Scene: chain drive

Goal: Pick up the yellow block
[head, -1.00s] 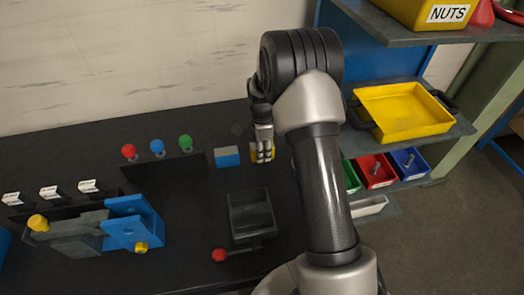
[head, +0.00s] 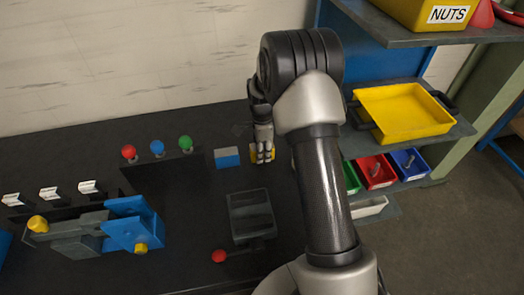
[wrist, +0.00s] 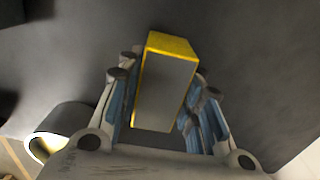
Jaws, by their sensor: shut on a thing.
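The yellow block (wrist: 172,44) is between the fingers of my gripper (wrist: 160,100) in the wrist view. It has a yellow edge and end, with a grey face toward the camera. Blue-padded fingers close on it from both sides. In the head view my gripper (head: 263,154) points down over the dark bench, and only small yellow parts of the block (head: 253,156) show beside the fingers. Whether the block touches the bench is hard to tell.
A blue and white block (head: 227,158) stands just left of my gripper. A dark tray (head: 250,215) and a red knob (head: 219,256) lie nearer. Red, blue and green knobs (head: 157,148) stand at the left. A shelf with a yellow tray (head: 402,112) is at the right.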

